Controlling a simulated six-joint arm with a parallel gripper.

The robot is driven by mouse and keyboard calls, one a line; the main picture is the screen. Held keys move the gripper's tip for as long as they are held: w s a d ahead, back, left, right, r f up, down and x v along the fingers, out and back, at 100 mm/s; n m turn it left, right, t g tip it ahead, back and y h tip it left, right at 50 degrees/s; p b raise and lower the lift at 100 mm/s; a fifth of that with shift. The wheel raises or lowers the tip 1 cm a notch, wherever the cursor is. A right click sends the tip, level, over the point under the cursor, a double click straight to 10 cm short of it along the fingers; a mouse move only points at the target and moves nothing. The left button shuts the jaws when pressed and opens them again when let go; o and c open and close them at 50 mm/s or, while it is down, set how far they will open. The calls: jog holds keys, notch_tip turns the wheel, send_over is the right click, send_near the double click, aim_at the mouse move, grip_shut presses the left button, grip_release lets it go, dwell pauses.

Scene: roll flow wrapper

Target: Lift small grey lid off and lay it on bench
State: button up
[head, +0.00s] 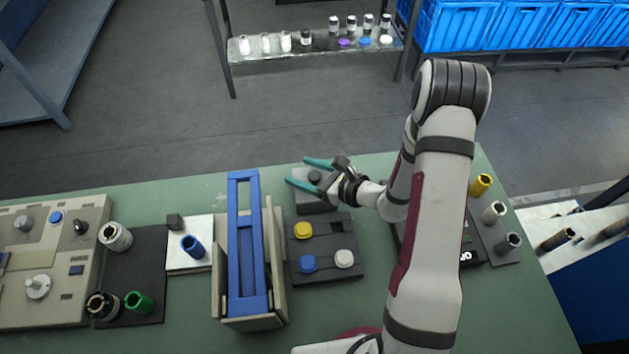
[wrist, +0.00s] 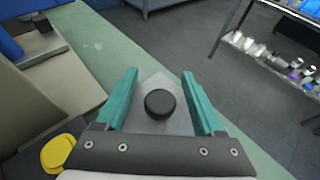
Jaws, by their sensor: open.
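The small grey lid (wrist: 152,124) is a light grey plate with a round black knob (wrist: 160,104) on top. It shows between my fingers in the wrist view. In the head view the knob (head: 315,177) stands on a grey box-like body (head: 316,204) near the bench's far edge. My gripper (head: 297,171) has teal fingers, one on each side of the knob. The gripper (wrist: 160,73) is open, with a gap between the knob and each finger. I cannot tell how far the fingers are above the lid.
A dark block with yellow, blue and white caps (head: 325,261) stands just in front. A blue-topped beige frame (head: 246,255) rises to the left. The green bench (head: 185,340) has bare room at front left and a narrow bare strip along its far edge.

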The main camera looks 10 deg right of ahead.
grip_shut()
dwell(0.3)
